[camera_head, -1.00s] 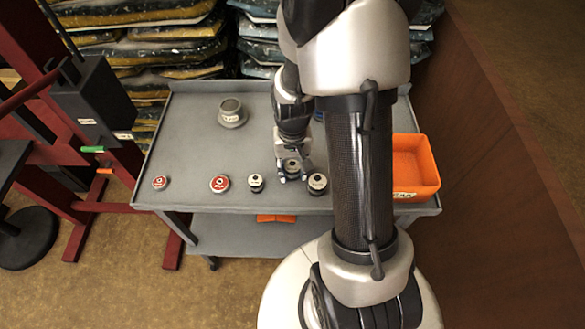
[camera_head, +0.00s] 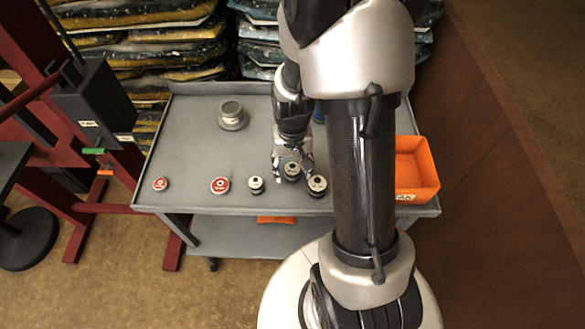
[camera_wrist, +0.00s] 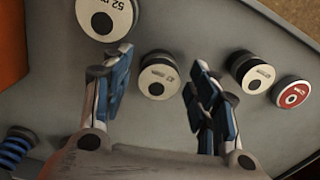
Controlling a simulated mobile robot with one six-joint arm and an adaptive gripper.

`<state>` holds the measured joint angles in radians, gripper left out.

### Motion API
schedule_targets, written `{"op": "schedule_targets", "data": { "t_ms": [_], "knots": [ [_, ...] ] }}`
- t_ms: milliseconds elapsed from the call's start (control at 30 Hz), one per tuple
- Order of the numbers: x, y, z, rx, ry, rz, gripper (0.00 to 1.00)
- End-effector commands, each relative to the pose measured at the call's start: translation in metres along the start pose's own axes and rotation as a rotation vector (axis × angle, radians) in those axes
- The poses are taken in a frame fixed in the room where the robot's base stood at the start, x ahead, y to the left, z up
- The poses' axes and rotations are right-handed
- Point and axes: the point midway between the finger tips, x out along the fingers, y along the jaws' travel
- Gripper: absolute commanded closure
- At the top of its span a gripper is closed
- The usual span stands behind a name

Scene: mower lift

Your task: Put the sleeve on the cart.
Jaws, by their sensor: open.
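The grey cart (camera_head: 180,140) stands in front of me. Several short cylinders with pale tops and dark centres stand near its front edge: one at the left (camera_head: 256,185), a middle one (camera_head: 292,171) and one at the right (camera_head: 317,185). I cannot tell for sure which piece is the sleeve; a grey hollow flanged piece (camera_head: 232,116) also stands further back. My gripper (camera_head: 291,163) is open and low over the cart at the middle cylinder. In the wrist view this cylinder (camera_wrist: 158,77) appears between the spread blue fingertips (camera_wrist: 160,82), not gripped.
Two red-topped discs (camera_head: 220,185) (camera_head: 160,184) sit at the front left of the cart. An orange bin (camera_head: 418,170) is at the right. A blue coil (camera_wrist: 16,150) lies behind my gripper. A red frame (camera_head: 60,190) stands left; the cart's middle left is clear.

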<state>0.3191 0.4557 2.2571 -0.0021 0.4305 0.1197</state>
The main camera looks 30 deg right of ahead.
Motion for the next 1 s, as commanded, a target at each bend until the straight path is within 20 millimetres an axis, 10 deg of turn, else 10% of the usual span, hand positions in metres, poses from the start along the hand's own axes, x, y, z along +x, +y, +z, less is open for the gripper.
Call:
{"op": "schedule_targets", "data": {
  "t_ms": [300,700,1000],
  "knots": [
    [-0.074,0.0,-0.001,0.0,0.005,-0.001,0.46],
    [-0.125,-0.006,0.004,-0.024,0.027,-0.003,0.46],
    [-0.229,-0.039,0.067,-0.211,0.206,-0.035,0.46]
  ]
}}
